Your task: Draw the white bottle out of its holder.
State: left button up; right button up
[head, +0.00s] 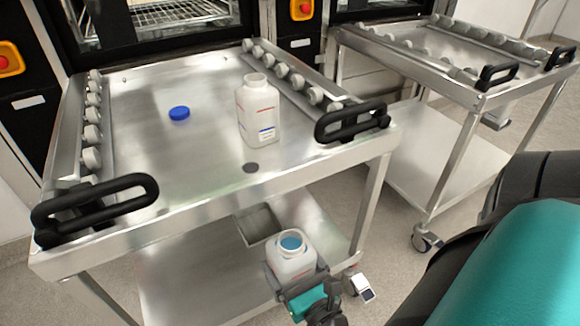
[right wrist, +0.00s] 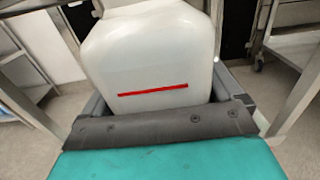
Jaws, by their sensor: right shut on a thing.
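My right gripper (head: 298,280) is shut on a white bottle (head: 291,259) with a blue round top in front of the cart. The same white bottle (right wrist: 150,55) fills the middle of the right wrist view, with a red line on its side and the dark jaws around its lower part. A square metal holder (head: 257,225) hangs below the cart's front edge, behind and left of the held bottle. The bottle appears apart from it, though its base is hidden by the gripper. My left gripper is not in view.
A second white bottle (head: 258,115), uncapped, stands on the steel cart top (head: 150,150). A blue cap (head: 179,113) lies to its left. The cart has black handles (head: 352,121) and a lower shelf (head: 200,285). Another cart (head: 440,60) stands at the right.

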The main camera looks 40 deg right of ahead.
jog(key=v, duration=1.1)
jog(key=shift+c, duration=0.7)
jog(key=shift+s, duration=0.35)
jog(key=shift+c, duration=1.1)
jog(key=shift+s+a+f, duration=0.15)
jog(key=shift+s, duration=0.1)
jog(key=shift+w, duration=0.1)
jog(key=x, duration=1.3)
jog(key=shift+w+r, duration=0.25)
jog(key=shift+w, duration=0.25)
